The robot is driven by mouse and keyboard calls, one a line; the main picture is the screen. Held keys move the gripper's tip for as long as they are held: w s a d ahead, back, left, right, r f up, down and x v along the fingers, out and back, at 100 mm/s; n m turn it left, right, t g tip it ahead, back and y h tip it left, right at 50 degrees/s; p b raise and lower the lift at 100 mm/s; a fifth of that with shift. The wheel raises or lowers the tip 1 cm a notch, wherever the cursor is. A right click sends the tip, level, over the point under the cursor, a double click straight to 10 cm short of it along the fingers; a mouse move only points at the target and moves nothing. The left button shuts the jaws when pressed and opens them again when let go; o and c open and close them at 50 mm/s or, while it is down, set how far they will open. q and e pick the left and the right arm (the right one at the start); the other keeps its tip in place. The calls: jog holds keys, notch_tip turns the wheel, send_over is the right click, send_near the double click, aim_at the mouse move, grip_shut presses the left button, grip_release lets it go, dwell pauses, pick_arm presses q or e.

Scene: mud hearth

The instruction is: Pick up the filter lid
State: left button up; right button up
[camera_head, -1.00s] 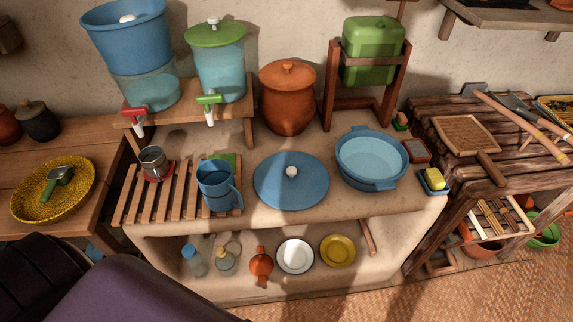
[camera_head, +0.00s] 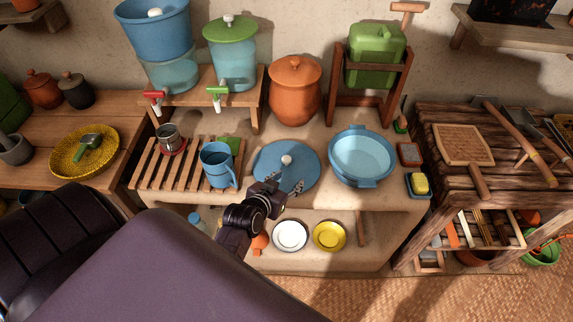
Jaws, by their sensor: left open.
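The filter lid, a flat round blue disc (camera_head: 268,158) with a white knob (camera_head: 287,160), lies on the clay counter between the blue mug and the blue basin. My left gripper (camera_head: 286,183) is open and empty at the lid's near edge, on the knob's near side. It hides part of the lid's front rim; I cannot tell whether it touches the lid. The blue-topped water filter (camera_head: 155,40) with a red tap stands on a wooden stand at the back left. My right gripper is not in view.
A blue mug (camera_head: 215,166) stands on a slatted rack left of the lid. A wide blue basin (camera_head: 362,155) stands close on its right, and a clay pot (camera_head: 295,92) behind it. Plates (camera_head: 290,236) lie on the shelf below. A green-lidded filter (camera_head: 231,55) stands at the back.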

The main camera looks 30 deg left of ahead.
aim_at(286, 159)
pick_arm(q)
jog(key=w+a, duration=0.1)
jog(key=w+a+n+t+y, duration=0.1)
jog(key=a, duration=0.1)
jog(key=shift+a+f+n+y, duration=0.15)
jog(key=shift+f+n+y, duration=0.05)
jog(key=shift+n+y, duration=0.1)
jog(key=shift+w+a, duration=0.2)
jog(key=shift+a, duration=0.15)
jog(key=w+b, duration=0.1)
jog(key=w+a+f+b, duration=0.1)
jog(key=shift+w+f+y+b, duration=0.2)
jog(key=shift+w+y+b, duration=0.05)
jog(key=shift+y+b, duration=0.05)
jog(key=b+x, duration=0.1)
jog(key=b, duration=0.1)
jog(key=b+x, duration=0.2)
jog(key=shift+w+a+f, duration=0.15)
jog(key=shift+a+f, duration=0.2)
jog(key=shift+w+a+f, duration=0.1)
jog(key=shift+w+f, duration=0.05)
jog(key=shift+w, duration=0.35)
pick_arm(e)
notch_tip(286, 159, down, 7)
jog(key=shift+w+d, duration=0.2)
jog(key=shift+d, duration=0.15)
pick_arm(q)
grip_shut()
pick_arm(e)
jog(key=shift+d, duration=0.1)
